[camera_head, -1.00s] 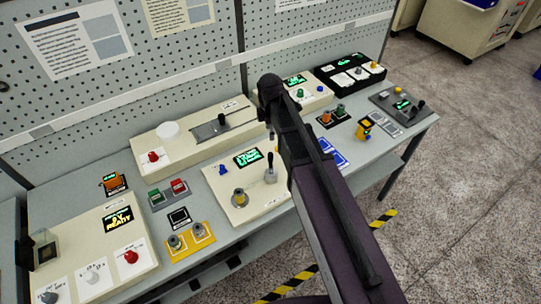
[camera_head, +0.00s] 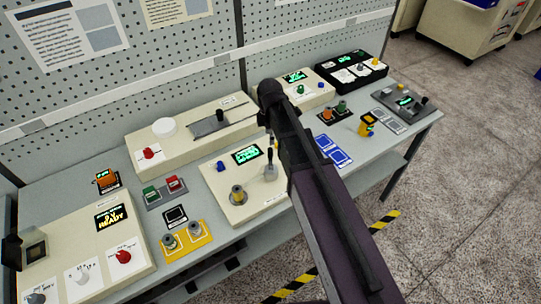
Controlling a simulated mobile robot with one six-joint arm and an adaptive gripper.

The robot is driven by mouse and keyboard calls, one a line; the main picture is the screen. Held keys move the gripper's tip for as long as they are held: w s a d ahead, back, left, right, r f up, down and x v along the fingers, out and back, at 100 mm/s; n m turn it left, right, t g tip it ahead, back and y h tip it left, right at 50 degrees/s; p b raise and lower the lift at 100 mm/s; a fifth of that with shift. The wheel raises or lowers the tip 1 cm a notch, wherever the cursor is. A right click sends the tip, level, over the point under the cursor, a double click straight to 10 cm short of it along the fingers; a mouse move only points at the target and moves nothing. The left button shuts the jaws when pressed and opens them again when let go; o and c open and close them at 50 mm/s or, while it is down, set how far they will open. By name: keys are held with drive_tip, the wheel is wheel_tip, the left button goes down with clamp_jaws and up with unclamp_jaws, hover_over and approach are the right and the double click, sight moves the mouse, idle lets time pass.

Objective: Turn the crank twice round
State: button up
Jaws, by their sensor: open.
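The crank appears to be the small grey part with an upright dark handle (camera_head: 270,168) on the cream winding panel (camera_head: 215,178) in the middle of the bench. A brass-coloured spindle (camera_head: 238,195) stands on the same panel, to its left. My dark arm comes in from the lower right and crosses just right of the crank. My gripper (camera_head: 270,130) is at the arm's far end, open, with its fingers mostly hidden. It appears above and beyond the crank handle in the picture; I see no clear contact. The handle's upper end is hard to separate from the dark parts behind it.
A green display (camera_head: 246,154) and blue knob (camera_head: 220,166) share the panel. Left are a yellow tray (camera_head: 187,247) with two spools and a READY box (camera_head: 112,225). A long cream box (camera_head: 185,140) stands behind. Blue cards (camera_head: 335,150) lie right of my arm.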

sight(270, 149)
drive_tip(key=shift+f+b, duration=4)
drive_tip(key=shift+f, duration=0.3)
drive_tip(key=shift+d, duration=0.1)
clamp_jaws()
